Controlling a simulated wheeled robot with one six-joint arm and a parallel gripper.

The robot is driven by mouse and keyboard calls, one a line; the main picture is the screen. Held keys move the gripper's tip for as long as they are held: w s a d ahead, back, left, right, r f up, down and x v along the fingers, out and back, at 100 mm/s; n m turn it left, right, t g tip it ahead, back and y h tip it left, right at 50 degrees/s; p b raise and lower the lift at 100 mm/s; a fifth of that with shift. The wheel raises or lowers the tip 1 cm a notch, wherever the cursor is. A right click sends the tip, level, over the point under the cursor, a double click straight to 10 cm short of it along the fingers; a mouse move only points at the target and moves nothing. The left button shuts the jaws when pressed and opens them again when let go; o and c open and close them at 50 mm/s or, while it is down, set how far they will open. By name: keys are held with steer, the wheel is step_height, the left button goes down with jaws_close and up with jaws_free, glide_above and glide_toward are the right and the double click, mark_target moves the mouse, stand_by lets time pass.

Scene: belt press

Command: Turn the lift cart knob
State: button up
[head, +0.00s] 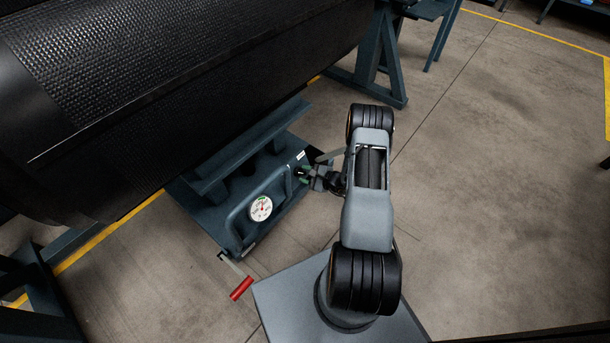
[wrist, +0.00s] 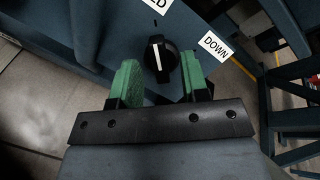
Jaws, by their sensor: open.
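The lift cart knob (wrist: 160,58) is round and black with a white pointer line. In the wrist view it sits on the blue-grey panel of the lift cart, its pointer close to vertical in the picture. My gripper (wrist: 160,82) is open, its two green-padded fingers on either side of the knob and apart from it. A "DOWN" label (wrist: 214,46) is right of the knob, and a partly cut-off label ending in "LD" (wrist: 157,4) is above it. In the head view my gripper (head: 304,173) is at the right end of the lift cart (head: 235,225); the knob is hard to make out there.
The cart carries a round white gauge (head: 261,208) and a crank with a red handle (head: 242,288) at its front. A large black roll (head: 190,80) hangs over the cart. A blue stand (head: 378,65) is behind. The floor to the right is clear.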

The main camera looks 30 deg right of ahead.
steer(key=shift+w+a+f, duration=0.15)
steer(key=shift+w+a, duration=0.1)
steer(key=shift+w, duration=0.1)
steer(key=shift+c, duration=0.3)
jaws_close()
